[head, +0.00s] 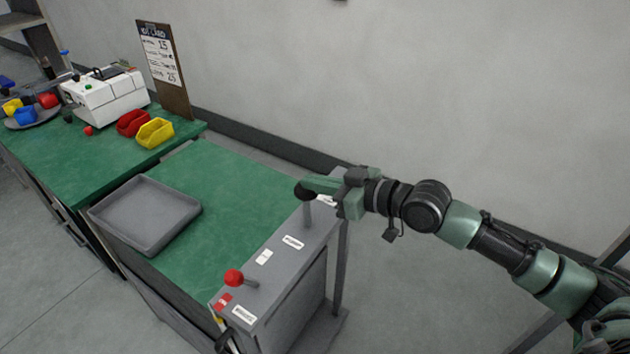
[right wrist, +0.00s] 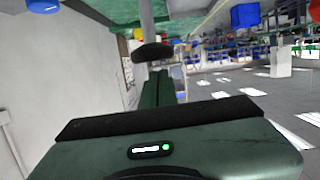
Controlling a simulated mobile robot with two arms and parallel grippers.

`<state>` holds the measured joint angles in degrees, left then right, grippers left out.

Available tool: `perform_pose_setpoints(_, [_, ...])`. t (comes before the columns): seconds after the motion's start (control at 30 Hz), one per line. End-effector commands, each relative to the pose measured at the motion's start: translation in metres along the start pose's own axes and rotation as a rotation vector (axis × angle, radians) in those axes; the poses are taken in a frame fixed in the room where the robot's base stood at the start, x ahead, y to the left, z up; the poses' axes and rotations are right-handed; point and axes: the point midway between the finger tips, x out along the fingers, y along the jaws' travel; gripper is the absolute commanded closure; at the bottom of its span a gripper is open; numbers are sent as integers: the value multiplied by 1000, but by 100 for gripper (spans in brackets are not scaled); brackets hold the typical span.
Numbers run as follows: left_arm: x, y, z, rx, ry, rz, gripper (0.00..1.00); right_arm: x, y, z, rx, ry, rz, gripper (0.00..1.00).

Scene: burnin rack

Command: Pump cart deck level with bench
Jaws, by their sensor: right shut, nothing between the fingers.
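The cart's green deck (head: 225,190) stands beside the green bench top (head: 90,165); I cannot tell their exact height difference. On the cart's grey end panel (head: 275,268) are a red-knobbed lever (head: 233,277) at the near end and an upright grey post with a black knob (head: 304,193) at the far end. My right gripper (head: 312,184) is shut and empty, its tips at the black knob. In the right wrist view the knob (right wrist: 152,52) sits just beyond the fingertips (right wrist: 156,73); contact is unclear. My left gripper is out of view.
A grey tray (head: 110,212) lies on the cart's left side. The bench holds a white machine (head: 105,100), red (head: 132,122) and yellow (head: 155,132) bins, and a sign board (head: 165,70). A wall runs behind. Floor is free right of the cart.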

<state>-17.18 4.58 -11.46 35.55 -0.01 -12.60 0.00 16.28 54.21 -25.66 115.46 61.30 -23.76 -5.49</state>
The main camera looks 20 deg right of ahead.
Motion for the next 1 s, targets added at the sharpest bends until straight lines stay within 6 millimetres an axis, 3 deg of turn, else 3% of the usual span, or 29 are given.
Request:
perform_pose_setpoints(0.53, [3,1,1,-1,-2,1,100,3,0,12,1,0,0,100])
perform_pose_setpoints(0.83, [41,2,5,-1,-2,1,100,15,-1,62,1,-4,0,100])
perform_pose_setpoints(1.0, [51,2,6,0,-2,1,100,18,-1,76,1,-5,-1,100])
